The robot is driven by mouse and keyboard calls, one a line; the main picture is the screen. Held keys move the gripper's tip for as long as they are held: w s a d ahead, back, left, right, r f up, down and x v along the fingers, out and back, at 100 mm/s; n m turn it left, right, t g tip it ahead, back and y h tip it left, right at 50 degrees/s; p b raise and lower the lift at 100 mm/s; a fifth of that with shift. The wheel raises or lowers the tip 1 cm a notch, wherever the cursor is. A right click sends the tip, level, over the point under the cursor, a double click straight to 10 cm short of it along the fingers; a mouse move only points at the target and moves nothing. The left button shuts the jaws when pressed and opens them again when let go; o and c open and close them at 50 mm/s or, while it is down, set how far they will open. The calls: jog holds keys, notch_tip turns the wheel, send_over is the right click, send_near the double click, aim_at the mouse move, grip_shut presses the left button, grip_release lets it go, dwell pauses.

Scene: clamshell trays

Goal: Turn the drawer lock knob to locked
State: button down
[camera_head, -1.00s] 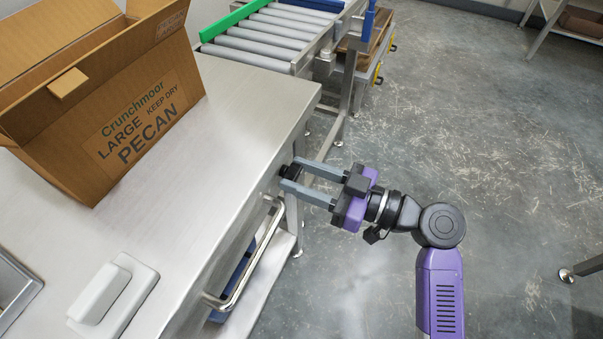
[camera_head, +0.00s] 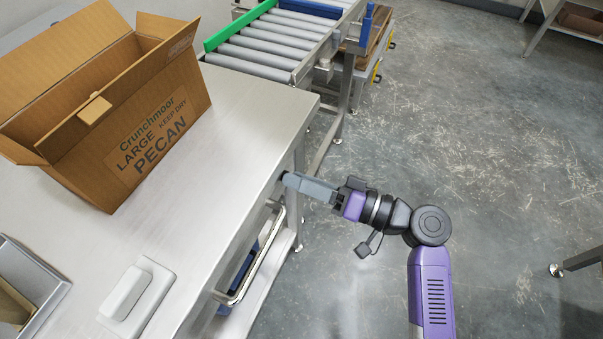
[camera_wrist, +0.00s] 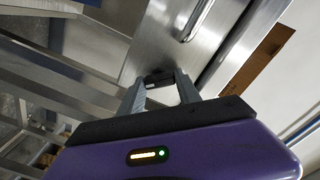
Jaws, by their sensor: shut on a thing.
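The drawer lock knob (camera_wrist: 157,77) is a small black piece on the steel front of the bench, between my fingertips in the wrist view. My gripper (camera_wrist: 160,84) is shut on it, one grey finger on each side. In the head view my gripper (camera_head: 287,180) reaches the bench front just below the tabletop edge, and the fingers hide most of the knob there. The drawer handle (camera_head: 250,265) is a steel bar on the same front, and it also shows in the wrist view (camera_wrist: 196,20). I cannot read any lock marking.
An open cardboard pecan box (camera_head: 150,130) stands on the steel bench top (camera_head: 215,185). A white block-shaped object (camera_head: 135,297) and a metal tray (camera_head: 58,285) are near the front. A roller conveyor (camera_head: 265,45) stands behind.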

jog(key=shift+m+p, duration=2.6)
jog(key=shift+m, duration=1.3)
jog(key=shift+f, duration=0.1)
jog(key=c, duration=0.8)
grip_release()
jog(key=shift+c, duration=0.2)
jog(key=shift+d, duration=0.15)
jog(key=v, duration=0.7)
jog(key=shift+s+d, duration=0.15)
jog(key=shift+d, duration=0.1)
